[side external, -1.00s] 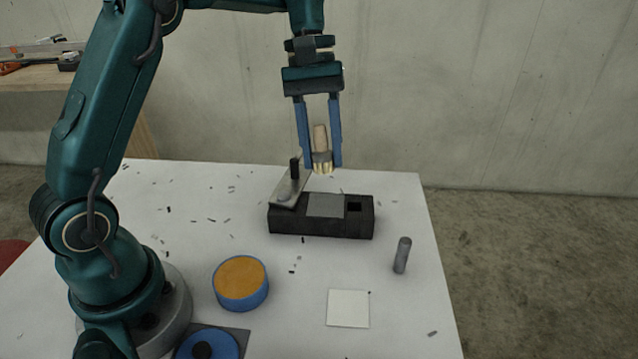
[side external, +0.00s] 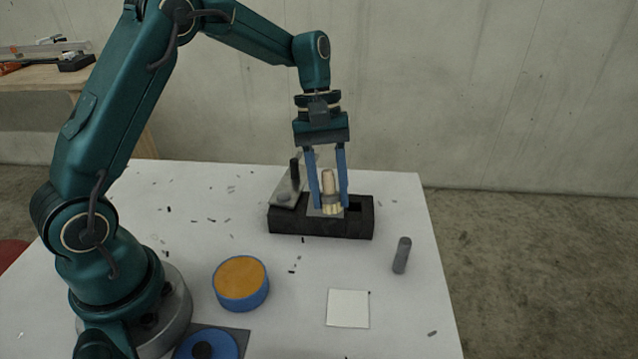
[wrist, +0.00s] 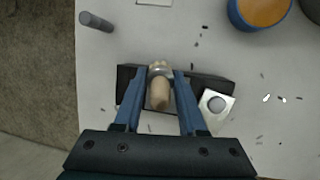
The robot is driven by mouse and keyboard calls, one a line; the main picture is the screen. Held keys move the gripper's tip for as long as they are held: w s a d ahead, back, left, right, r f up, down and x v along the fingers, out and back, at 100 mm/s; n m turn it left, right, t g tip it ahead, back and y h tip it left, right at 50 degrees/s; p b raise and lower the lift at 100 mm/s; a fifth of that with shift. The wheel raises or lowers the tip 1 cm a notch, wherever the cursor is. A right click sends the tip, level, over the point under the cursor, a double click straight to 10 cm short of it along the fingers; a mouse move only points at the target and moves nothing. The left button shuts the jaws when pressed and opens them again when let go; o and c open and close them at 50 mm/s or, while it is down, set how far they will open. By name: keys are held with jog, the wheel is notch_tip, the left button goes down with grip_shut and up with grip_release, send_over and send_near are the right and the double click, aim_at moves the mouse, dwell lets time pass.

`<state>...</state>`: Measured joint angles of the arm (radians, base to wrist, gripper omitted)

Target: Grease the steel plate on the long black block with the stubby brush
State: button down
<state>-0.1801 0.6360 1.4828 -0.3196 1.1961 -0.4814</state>
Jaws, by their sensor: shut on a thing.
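My gripper (side external: 329,206) is shut on the stubby brush (side external: 329,184), which has a pale wooden handle, a metal band and cream bristles pointing down. The brush also shows between the fingers in the wrist view (wrist: 160,88). The long black block (side external: 290,224) lies on the table under my gripper. The steel plate (side external: 313,212) on its top is mostly hidden behind the brush and fingers. The bristles are at or just above the plate; I cannot tell whether they touch.
A light metal piece with a dark upright peg (side external: 295,170) sits at the block's left end. Dark chips litter the white table (side external: 180,260).

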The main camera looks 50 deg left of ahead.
jog(key=shift+w+a+f, duration=0.55)
jog(key=shift+f, duration=0.25)
jog(key=shift+w+a+r, duration=0.15)
jog(key=shift+w+a, duration=1.7)
jog(key=shift+a, duration=0.05)
jog(key=shift+s+d, duration=0.5)
jog(key=shift+d, duration=0.05)
jog(key=shift+s+d, duration=1.9)
jog(key=shift+s+a+f, duration=0.2)
jog(key=shift+s+a, duration=0.05)
jog(key=shift+a, duration=0.2)
jog(key=shift+w+a, duration=2.35)
jog(key=shift+w, duration=0.05)
jog(key=shift+s+d, duration=2.45)
jog(key=shift+r, duration=4.1)
